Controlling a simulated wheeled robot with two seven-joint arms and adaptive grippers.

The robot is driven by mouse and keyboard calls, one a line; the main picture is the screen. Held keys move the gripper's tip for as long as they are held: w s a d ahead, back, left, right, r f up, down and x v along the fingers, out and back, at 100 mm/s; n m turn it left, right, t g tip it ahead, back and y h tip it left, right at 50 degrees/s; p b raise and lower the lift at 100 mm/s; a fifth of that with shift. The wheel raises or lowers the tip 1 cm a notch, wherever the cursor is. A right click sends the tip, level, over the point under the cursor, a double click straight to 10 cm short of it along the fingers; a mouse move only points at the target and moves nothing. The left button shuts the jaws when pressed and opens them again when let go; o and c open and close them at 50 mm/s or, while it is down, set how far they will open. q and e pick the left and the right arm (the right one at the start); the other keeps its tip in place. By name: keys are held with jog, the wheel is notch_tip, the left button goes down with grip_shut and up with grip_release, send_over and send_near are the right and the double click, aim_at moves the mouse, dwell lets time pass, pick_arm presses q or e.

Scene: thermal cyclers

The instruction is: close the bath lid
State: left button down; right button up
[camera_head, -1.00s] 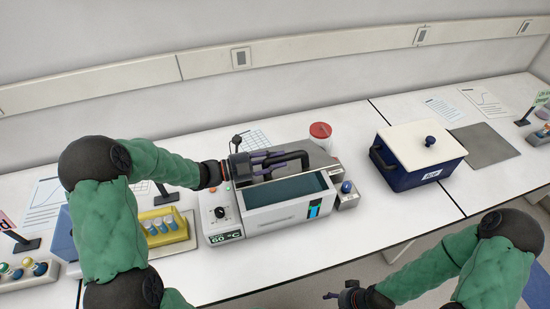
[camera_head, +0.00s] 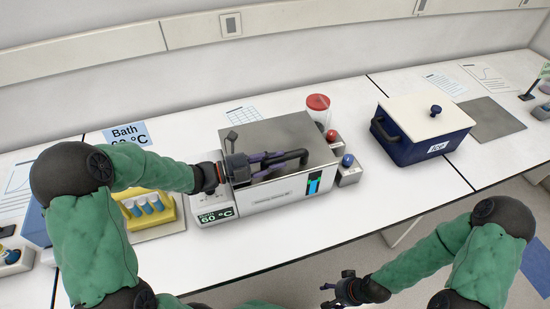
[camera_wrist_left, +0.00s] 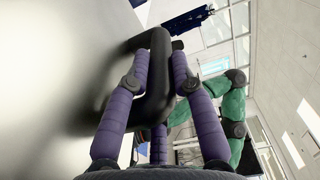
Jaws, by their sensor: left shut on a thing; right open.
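The water bath (camera_head: 270,198) is a white box with a "60 °C" label at its front left. Its grey metal lid (camera_head: 275,134) lies flat over the opening, and no water shows. The lid's black bar handle (camera_head: 292,157) runs along the front of the lid. My left gripper (camera_head: 268,160) is at the handle, its purple fingers shut on it. In the left wrist view the black handle (camera_wrist_left: 157,75) sits between the purple fingers. My right gripper (camera_head: 335,292) is open and empty, low in front of the bench, away from the bath.
A blue ice box (camera_head: 410,152) with a white lid stands to the right. A red-lidded jar (camera_head: 318,103), a red knob and a blue knob (camera_head: 347,161) stand close beside the bath. The front bench strip is clear.

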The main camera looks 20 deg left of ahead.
pick_arm(q)
jog(key=shift+a+f, duration=0.1)
jog(key=shift+f, duration=0.2)
jog(key=c, duration=1.1)
grip_release()
jog(key=shift+c, duration=0.2)
jog(key=shift+o, duration=0.4)
jog(key=shift+s+a, duration=0.1)
jog(key=shift+s+a, duration=0.1)
jog(key=shift+a, duration=0.05)
jog(key=v, duration=1.2)
jog(key=shift+r, duration=0.1)
